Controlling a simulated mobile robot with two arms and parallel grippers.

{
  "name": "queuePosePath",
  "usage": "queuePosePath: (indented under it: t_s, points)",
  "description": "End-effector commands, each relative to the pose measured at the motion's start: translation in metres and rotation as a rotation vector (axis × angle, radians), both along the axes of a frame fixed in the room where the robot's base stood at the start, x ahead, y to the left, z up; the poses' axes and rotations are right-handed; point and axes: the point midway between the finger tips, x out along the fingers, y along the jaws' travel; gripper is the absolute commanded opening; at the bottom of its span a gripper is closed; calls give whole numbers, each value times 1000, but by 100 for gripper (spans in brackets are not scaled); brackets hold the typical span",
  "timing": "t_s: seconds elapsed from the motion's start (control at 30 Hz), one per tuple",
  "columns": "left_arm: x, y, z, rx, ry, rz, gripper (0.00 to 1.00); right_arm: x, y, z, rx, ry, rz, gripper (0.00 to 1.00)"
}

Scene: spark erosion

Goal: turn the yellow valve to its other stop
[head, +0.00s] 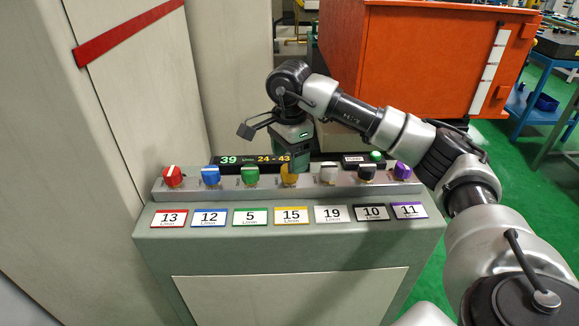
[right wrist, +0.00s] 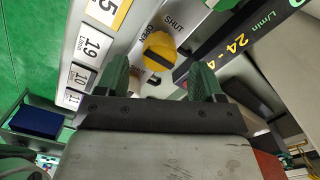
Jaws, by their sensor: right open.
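The yellow valve (head: 289,178) is a round knob in the middle of a row of coloured knobs on the grey console. My left gripper is not in view.
Red (head: 173,177), blue (head: 210,177) and green (head: 250,176) knobs stand left of the yellow one; white (head: 328,174), black (head: 367,174) and purple (head: 402,171) stand right. A display (head: 250,160) reads 39 and 24-43. An orange cabinet (head: 420,60) stands behind.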

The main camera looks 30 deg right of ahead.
Motion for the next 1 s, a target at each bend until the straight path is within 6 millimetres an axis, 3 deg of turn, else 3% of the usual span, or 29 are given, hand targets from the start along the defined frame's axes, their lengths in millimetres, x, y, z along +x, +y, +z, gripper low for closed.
queuePosePath:
  t_s: [0.2, 0.4, 1.0]
  points:
    - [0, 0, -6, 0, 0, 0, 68, 1, 0, 45, 0, -5, 0, 68]
    - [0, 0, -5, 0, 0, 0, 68, 1, 0, 69, 0, -2, 0, 68]
    - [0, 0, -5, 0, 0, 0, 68, 0, 0, 73, 0, 0, 1, 68]
